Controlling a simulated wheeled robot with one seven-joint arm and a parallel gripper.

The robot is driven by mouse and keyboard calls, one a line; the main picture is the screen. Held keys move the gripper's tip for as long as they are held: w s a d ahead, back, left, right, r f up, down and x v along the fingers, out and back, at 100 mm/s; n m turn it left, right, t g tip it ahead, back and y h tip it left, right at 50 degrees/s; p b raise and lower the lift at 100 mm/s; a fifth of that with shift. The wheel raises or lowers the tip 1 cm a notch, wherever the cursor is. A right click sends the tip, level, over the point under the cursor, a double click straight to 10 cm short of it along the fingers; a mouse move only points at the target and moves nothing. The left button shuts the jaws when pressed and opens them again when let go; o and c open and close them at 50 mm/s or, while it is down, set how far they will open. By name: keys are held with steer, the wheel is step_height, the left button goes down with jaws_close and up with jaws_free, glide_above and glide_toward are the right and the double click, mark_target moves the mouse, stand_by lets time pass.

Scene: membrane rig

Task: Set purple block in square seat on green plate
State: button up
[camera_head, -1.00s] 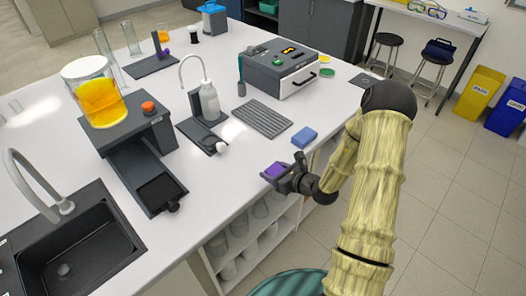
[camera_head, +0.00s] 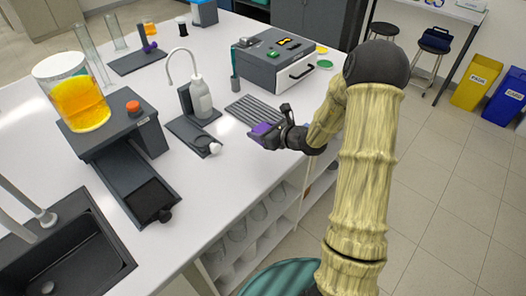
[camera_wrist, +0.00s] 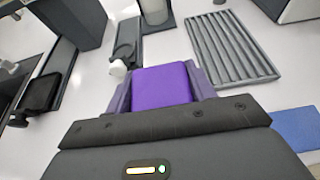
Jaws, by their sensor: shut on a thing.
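The purple block (camera_head: 263,128) is between the fingers of my gripper (camera_head: 264,132), above the bench near the front of the ribbed grey mat. In the wrist view the block (camera_wrist: 162,86) sits between both fingers, with a finger against each side. A small green disc (camera_head: 325,63) lies on the bench right of the grey machine, far from my gripper. Whether it is the green plate, and whether it has a square seat, is too small to tell.
The ribbed mat (camera_head: 254,113) lies just beyond the block. A squeeze bottle stand (camera_head: 190,128) is to the left. The grey machine (camera_head: 275,62) stands behind. A blue pad (camera_wrist: 292,125) lies at right in the wrist view. The bench's front edge is near my arm.

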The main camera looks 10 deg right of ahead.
glide_above(261, 155)
steer(key=shift+d+f, duration=0.15)
steer(key=shift+f, duration=2)
steer(key=shift+w+f+p, duration=0.1)
steer(key=shift+f+p, duration=0.55)
steer(key=shift+f, duration=1.45)
steer(key=shift+f, duration=0.15)
steer(key=o, duration=1.1)
